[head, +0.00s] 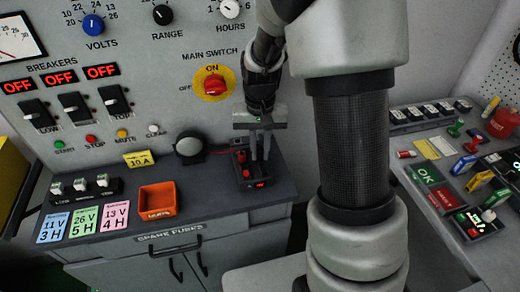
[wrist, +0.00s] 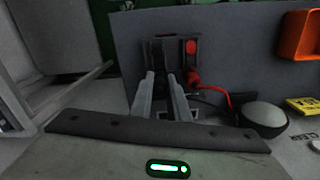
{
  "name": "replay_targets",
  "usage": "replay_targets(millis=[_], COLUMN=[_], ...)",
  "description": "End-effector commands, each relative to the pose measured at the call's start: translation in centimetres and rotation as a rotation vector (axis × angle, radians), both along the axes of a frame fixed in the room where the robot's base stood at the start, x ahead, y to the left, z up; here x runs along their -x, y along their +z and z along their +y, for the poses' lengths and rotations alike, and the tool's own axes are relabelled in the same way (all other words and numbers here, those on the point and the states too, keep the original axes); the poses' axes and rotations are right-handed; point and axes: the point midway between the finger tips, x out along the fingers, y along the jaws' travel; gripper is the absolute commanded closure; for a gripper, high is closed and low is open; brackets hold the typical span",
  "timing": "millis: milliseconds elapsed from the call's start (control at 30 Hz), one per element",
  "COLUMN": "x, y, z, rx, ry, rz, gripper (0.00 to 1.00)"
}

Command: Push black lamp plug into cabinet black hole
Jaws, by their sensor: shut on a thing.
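My gripper (head: 259,157) points down over a small black box (head: 242,171) on the cabinet top. In the wrist view, my two grey fingers (wrist: 162,82) are close together at the box's dark side, shut on a dark thing that looks like the black lamp plug (wrist: 163,90). The fingers mostly hide it, and I cannot tell how far it is in the black hole. A red plug (wrist: 193,78) with a red cable sits beside my fingers, below the box's red patch (wrist: 191,47). The round grey lamp (wrist: 264,117) also shows in the head view (head: 189,147).
An orange bin (head: 157,201), coloured cards (head: 84,222) and a yellow tag (head: 138,159) lie left on the cabinet top. The panel with a red main switch (head: 214,85) rises behind. A second bench (head: 440,150) with several small items stands right.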

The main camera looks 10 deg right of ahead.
Motion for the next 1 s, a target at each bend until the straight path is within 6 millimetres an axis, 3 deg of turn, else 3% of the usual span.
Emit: replay_targets(millis=[733, 767, 867, 1000], x=[-0.02, -0.02, -0.02, -0.02], y=[-0.72, -0.72, -0.72, -0.72], z=[0.0, 0.0, 0.01, 0.0], rx=[0.0, 0.0, 0.0, 0.0], ry=[0.0, 0.0, 0.0, 0.0], rz=[0.0, 0.0, 0.0, 0.0], gripper=[1.0, 0.83, 0.66, 0.63])
